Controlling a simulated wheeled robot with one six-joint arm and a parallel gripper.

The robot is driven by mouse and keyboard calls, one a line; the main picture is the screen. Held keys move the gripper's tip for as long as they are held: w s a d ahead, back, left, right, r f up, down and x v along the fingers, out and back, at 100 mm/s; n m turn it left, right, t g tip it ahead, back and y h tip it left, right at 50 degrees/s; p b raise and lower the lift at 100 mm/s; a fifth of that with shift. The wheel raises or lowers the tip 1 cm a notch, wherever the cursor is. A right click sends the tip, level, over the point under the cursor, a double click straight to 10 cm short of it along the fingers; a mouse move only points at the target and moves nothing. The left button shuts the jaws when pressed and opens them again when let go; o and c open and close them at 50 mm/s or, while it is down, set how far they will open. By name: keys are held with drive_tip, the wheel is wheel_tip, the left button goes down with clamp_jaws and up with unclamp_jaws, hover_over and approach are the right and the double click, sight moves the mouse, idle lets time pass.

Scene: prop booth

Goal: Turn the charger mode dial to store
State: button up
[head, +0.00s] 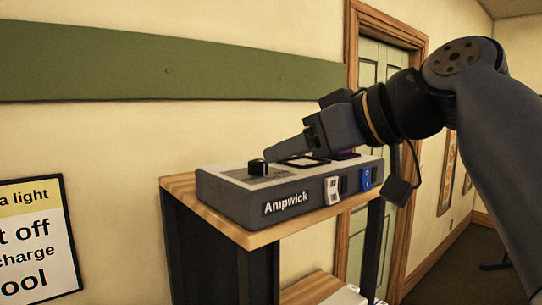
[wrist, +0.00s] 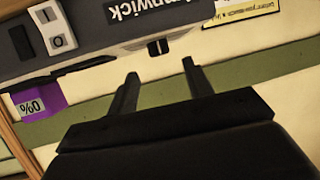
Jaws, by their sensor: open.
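The charger (head: 235,205), a grey box lettered "Ampwick", stands on a wooden shelf top. Its mode dial (head: 258,167) is a small black knob on a grey plate at the left of the top face. Its mode marks and pointer direction cannot be read. My gripper (head: 270,154) reaches in from the right, low over the charger, its fingertips close to the dial. In the wrist view the gripper (wrist: 160,74) is open and empty, and the dial (wrist: 158,47) shows ahead, between the lines of the two fingers. Contact is not visible.
A white rocker switch (head: 332,190) and a blue switch (head: 366,178) sit on the charger's front. A purple label (wrist: 38,100) shows beside the charger in the wrist view. The wooden shelf top (head: 272,235) has a narrow bare front edge.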

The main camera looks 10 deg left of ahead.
sight(261, 161)
drive_tip(key=shift+p+x, duration=0.5)
drive_tip(key=shift+x, duration=2.6)
drive_tip(key=shift+c, duration=0.6)
drive_tip(key=c, duration=0.9)
drive_tip(key=shift+s+m+t, duration=0.1)
drive_tip(key=shift+m+t, duration=0.2)
drive_tip(key=shift+s+a+r+m+t+h+p, duration=0.1)
drive_tip(key=shift+m+t+h+p, duration=0.1)
drive_tip(key=shift+m+t+h, duration=0.5)
drive_tip(key=shift+s+a+f+m+t+h+p, duration=0.1)
drive_tip(key=shift+m+t+h+p, duration=0.15)
drive_tip(key=shift+m+t+h, duration=0.4)
drive_tip(key=shift+s+a+r+m+t+h+p, duration=0.1)
drive_tip(key=shift+m+t+h+p, duration=0.1)
drive_tip(key=shift+m+t+h, duration=0.5)
drive_tip(key=m+h, duration=0.1)
drive_tip(key=m+t+h, duration=0.1)
drive_tip(key=m+h, duration=0.1)
drive_tip(key=shift+a+m+t, duration=0.2)
drive_tip(key=shift+m+t, duration=0.05)
drive_tip(key=shift+a+m+t+h, duration=0.15)
drive_tip(key=shift+m+t+h, duration=0.25)
drive_tip(key=shift+m+h, duration=1.6)
drive_tip(key=shift+h, duration=0.25)
